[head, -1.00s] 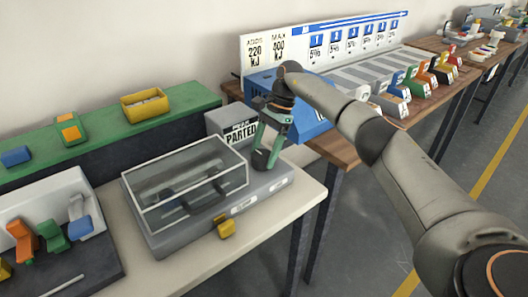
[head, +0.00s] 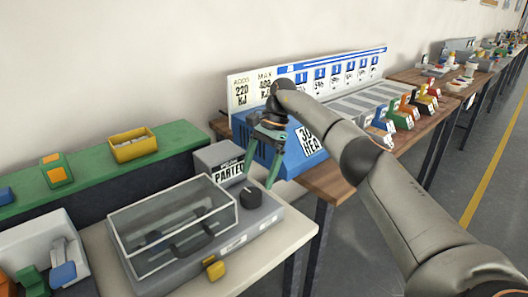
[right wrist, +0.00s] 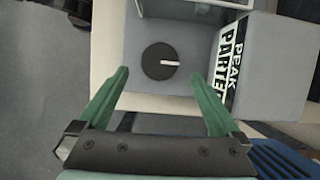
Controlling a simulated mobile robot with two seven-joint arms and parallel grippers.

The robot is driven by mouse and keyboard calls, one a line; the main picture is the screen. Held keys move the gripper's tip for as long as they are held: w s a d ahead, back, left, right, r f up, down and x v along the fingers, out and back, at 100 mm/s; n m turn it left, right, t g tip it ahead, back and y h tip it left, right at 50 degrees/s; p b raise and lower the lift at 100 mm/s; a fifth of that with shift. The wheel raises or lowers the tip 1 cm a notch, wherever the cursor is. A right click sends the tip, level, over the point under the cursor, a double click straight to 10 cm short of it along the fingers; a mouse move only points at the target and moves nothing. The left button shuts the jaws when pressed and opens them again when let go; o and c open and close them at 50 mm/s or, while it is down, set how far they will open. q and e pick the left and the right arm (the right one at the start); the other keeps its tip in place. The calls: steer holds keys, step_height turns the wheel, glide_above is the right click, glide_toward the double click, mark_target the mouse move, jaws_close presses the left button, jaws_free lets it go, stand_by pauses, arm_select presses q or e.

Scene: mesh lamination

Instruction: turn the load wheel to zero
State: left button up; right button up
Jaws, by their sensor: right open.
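The load wheel (head: 251,196) is a round black knob on the grey top of the tester, right of its clear cover. In the right wrist view the wheel (right wrist: 159,62) shows a white pointer line running from its middle to the right. No scale marks can be made out around it. My right gripper (head: 262,182) hangs behind and a little above the wheel in the head view. In the right wrist view its green fingers (right wrist: 166,84) are spread wide, empty and apart from the wheel, which sits beyond the tips. My left gripper is not in view.
The clear-covered tester (head: 172,228) has a yellow tab (head: 215,269) at its front. A display box marked PARTED (head: 222,164) stands close behind the wheel. A blue box (head: 305,140) is behind my right gripper. Green shelf (head: 90,165) is at left.

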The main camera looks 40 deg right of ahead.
arm_select(q)
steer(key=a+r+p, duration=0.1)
steer(key=p, duration=0.1)
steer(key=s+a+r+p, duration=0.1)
steer(key=p, duration=0.1)
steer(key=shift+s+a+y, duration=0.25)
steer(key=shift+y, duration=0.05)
arm_select(e)
steer(key=v, duration=0.7)
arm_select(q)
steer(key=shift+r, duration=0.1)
arm_select(e)
steer(key=shift+r, duration=0.1)
